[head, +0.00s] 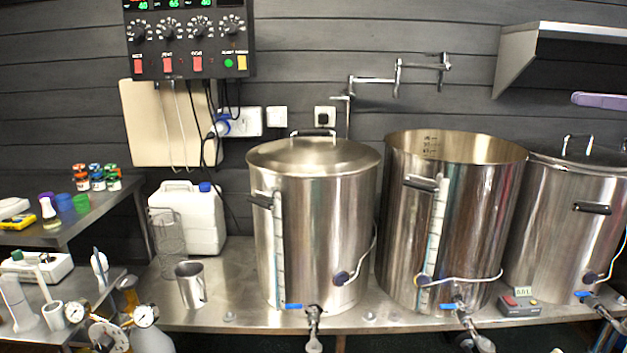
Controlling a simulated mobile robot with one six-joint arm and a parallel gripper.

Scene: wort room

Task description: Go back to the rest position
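My gripper is not in view in the head view. No part of my arm shows that I can make out. The task names no other object. How my gripper stands, and whether it holds anything, cannot be seen here.
A steel bench (245,268) carries a lidded kettle (325,225), an open kettle (460,220) and a third kettle (560,235). A white canister (203,222) and a steel jug (190,285) stand left. A control panel (185,45) hangs above; a shelf (545,50) juts out upper right.

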